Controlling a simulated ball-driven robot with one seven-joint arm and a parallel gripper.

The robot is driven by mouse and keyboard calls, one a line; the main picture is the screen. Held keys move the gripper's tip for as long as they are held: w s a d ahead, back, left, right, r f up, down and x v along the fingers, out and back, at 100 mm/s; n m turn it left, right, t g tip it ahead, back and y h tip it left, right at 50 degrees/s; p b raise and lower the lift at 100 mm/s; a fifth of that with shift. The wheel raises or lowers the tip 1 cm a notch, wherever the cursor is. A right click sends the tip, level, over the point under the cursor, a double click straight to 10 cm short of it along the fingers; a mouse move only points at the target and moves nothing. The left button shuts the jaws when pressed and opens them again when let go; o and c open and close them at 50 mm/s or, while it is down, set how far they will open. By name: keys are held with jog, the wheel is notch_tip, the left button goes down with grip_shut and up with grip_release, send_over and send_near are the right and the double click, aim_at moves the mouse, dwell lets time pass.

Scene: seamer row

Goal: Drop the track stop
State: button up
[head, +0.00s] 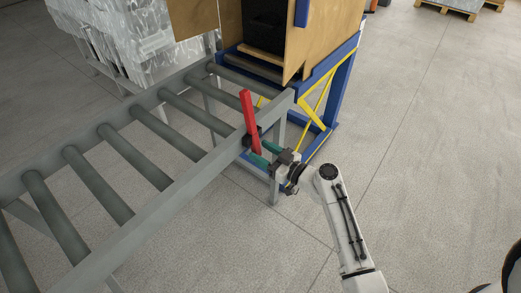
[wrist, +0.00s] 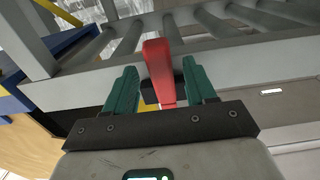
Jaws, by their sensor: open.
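The track stop is a red lever (head: 249,118) on a dark mount (head: 247,138) at the near side rail of the roller track. It stands upright, tilted slightly, with its top above the rail. My gripper (head: 262,153) is at the lower part of the lever, outside the rail. In the wrist view the red lever (wrist: 160,70) shows between the two green fingers of my gripper (wrist: 157,85). The fingers are open, one on each side, with a gap to the left finger. Whether the right finger touches the lever I cannot tell. The mount is partly hidden behind the lever and fingers.
The roller track (head: 90,170) runs from lower left to a blue frame (head: 335,85) with yellow braces. A brown board box (head: 335,35) stands on that frame. Wrapped goods (head: 125,40) stand behind the track. The floor (head: 440,150) at right is clear.

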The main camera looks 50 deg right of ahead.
jog(key=shift+w, duration=0.6)
grip_shut()
dwell(0.3)
